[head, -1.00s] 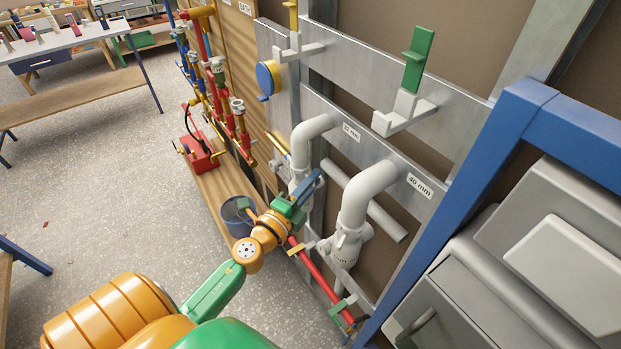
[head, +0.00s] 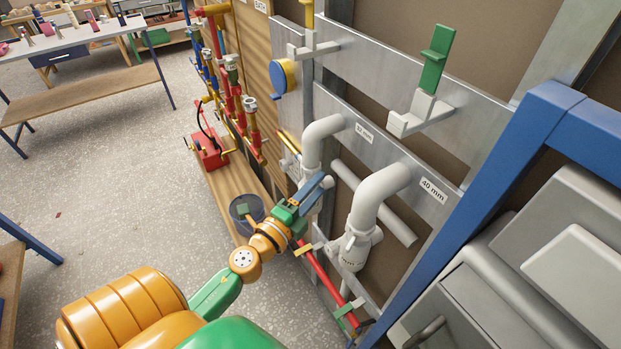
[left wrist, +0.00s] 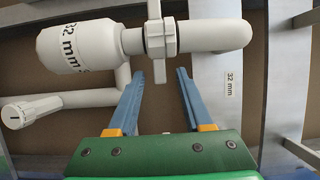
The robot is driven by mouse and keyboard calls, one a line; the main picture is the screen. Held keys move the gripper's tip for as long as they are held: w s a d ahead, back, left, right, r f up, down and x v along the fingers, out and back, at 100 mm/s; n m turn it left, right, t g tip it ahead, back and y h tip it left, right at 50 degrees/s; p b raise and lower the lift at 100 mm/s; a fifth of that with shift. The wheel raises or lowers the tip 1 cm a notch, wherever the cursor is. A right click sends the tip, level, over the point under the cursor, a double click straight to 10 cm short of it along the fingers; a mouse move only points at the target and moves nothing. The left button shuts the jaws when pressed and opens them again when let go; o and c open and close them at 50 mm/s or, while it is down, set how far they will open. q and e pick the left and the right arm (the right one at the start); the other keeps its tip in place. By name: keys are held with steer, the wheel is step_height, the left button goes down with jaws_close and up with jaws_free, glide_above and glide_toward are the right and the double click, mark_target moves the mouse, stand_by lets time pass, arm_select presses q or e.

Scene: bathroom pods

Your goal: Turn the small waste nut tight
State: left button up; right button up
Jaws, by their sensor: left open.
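The small waste nut (left wrist: 160,35) is a white winged collar between the 32 mm trap body (left wrist: 80,48) and the white elbow pipe in the left wrist view. One wing points down toward my left gripper (left wrist: 160,78). My left gripper is open, with a blue finger on either side of that wing's tip. I cannot tell whether either finger touches it. In the head view my left gripper (head: 318,186) is just below the 32 mm elbow pipe (head: 322,130) and largely hides the nut there. My right gripper is out of view.
The larger 40 mm waste pipe (head: 375,195) stands to the right. A red bar (head: 325,278) runs below it. A blue frame post (head: 500,170) and grey cabinet lie further right. A bucket (head: 246,207) stands on the wooden board, left of my gripper. Open floor lies left.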

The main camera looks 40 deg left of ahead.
arm_select(q)
steer(key=s+b, duration=0.1)
steer(key=s, duration=0.3)
steer(key=shift+s, duration=0.25)
